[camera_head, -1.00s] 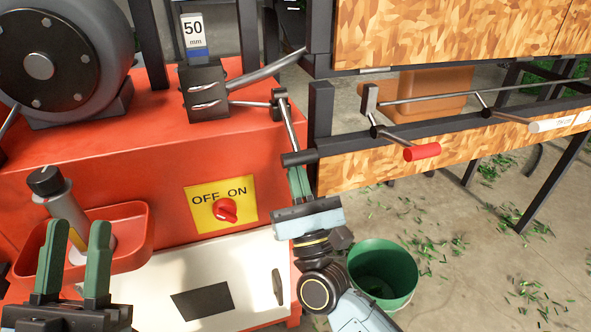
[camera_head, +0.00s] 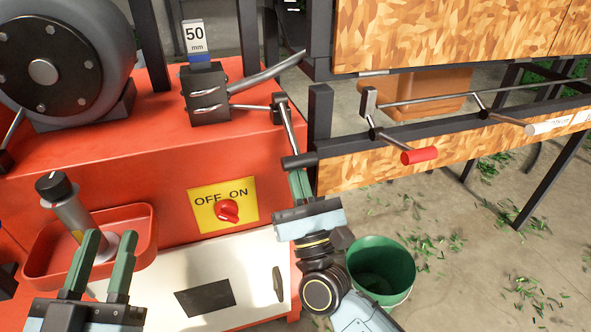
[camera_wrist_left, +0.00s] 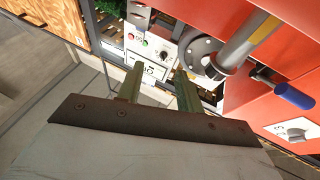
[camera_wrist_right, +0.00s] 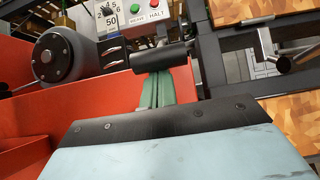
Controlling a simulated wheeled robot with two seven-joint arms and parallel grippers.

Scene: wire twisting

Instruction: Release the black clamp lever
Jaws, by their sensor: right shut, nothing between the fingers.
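The black clamp lever (camera_head: 299,161) hangs from a metal arm at the red machine's right front corner. Its black cylindrical handle also shows in the right wrist view (camera_wrist_right: 163,57). My right gripper (camera_head: 298,176) is just below the handle, with its green fingers shut together and empty. In the right wrist view the fingertips (camera_wrist_right: 157,76) reach up to the handle's lower edge; I cannot tell whether they touch it. My left gripper (camera_head: 109,246) is open and empty in front of the red tray, far from the lever.
A black clamp block (camera_head: 207,97) with a 50 mm label stands on the red machine. An OFF/ON switch (camera_head: 227,210) is on its front. A red tray (camera_head: 38,252) holds a grey cylinder. A green bucket (camera_head: 398,292) stands on the floor. A red-handled lever (camera_head: 419,156) is at right.

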